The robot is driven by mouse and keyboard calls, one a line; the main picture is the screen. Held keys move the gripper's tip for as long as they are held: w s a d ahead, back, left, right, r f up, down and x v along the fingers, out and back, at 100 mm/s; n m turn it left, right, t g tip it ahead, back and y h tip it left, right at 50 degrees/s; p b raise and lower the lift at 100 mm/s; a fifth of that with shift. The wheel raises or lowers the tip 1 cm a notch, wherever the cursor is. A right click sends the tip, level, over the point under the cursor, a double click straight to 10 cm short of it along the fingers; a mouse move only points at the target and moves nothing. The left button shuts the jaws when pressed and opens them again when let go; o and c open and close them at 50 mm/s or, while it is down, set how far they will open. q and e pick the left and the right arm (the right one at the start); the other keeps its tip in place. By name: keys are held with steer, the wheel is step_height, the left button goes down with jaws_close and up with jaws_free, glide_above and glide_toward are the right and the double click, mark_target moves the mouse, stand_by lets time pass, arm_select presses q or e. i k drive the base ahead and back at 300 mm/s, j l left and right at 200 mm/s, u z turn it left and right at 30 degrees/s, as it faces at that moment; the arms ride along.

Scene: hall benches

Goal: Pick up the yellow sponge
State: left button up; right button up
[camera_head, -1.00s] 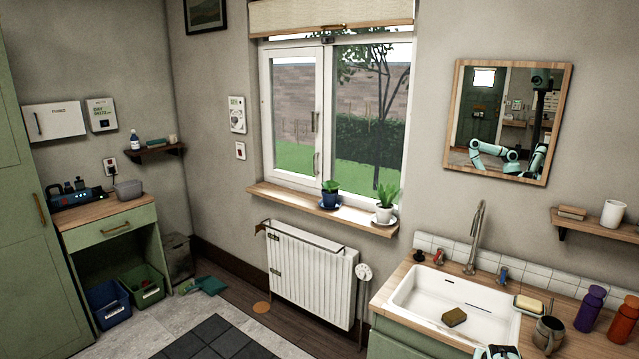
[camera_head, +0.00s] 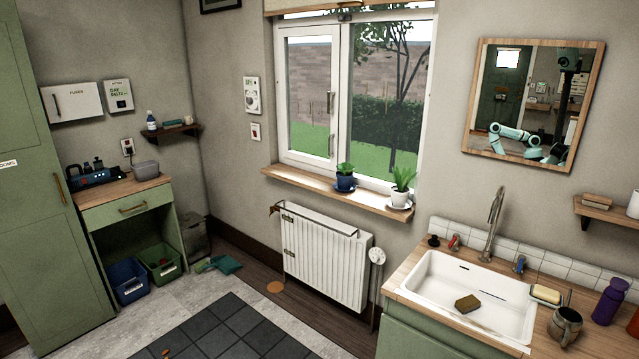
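A brownish-yellow sponge (camera_head: 467,303) lies on the floor of the white sink (camera_head: 431,296) at the lower right. A pale yellow block (camera_head: 546,293) rests on a small dish on the counter right of the sink. I cannot tell for sure whether it is soap or a sponge. Neither of my grippers shows directly. Part of my pale teal arm is reflected in the wall mirror (camera_head: 476,99), too small to read a gripper state.
A tap (camera_head: 494,222) rises behind the sink. A metal mug (camera_head: 565,326) and a purple bottle (camera_head: 610,301) stand on the counter to the right. A white radiator (camera_head: 325,262) is left of the sink unit. A dark tiled mat (camera_head: 235,338) lies on the floor at the front.

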mark_target(466, 305)
steer(key=z, duration=1.55)
